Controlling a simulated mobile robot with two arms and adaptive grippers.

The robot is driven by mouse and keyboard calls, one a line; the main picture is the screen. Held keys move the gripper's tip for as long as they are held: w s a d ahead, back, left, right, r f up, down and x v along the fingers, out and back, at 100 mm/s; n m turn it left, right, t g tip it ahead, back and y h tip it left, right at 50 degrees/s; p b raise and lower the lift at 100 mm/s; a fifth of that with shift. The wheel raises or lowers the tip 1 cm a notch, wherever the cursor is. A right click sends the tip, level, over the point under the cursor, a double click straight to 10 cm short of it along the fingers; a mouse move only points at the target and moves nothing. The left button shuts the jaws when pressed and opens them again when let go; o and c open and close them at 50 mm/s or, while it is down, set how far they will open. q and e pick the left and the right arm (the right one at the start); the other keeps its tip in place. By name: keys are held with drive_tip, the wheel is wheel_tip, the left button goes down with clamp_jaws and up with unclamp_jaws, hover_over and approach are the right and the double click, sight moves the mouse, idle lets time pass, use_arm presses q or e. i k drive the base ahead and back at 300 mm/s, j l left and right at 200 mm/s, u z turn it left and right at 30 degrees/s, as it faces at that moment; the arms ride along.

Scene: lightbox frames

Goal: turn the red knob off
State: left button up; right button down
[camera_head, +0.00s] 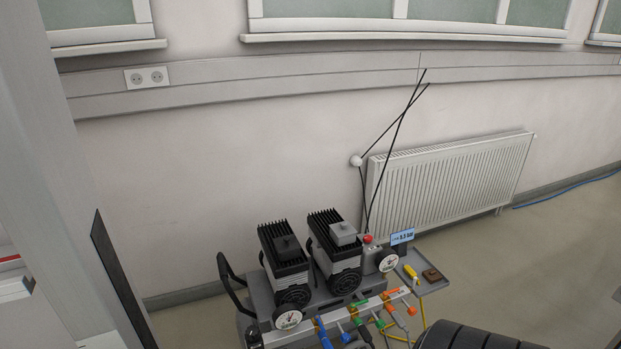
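A small red knob (368,239) sits on top of a grey box (372,256) at the right end of a compressor unit. The unit has two black-finned motors, one on the left (285,262) and one on the right (335,248). From this distance I cannot tell which way the knob is turned. Along the front is a manifold with small blue, green and orange valve handles (359,309). Neither of my grippers shows in this view.
Two round gauges, left (288,319) and right (388,261), and a blue pressure display (402,236) flank the knob. A grey tray (436,284) holds a yellow-handled tool. A black ribbed round object (470,337) is at bottom right.

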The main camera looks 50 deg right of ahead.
sight(367, 239)
drive_tip(key=z, duration=1.75)
drive_tip(key=k+z, duration=0.4)
drive_tip(key=k+l+z, duration=0.15)
drive_tip(key=z, duration=0.2)
drive_tip(key=i+j+z, duration=0.5)
drive_tip(key=i+j, duration=0.4)
drive_tip(key=i, duration=0.15)
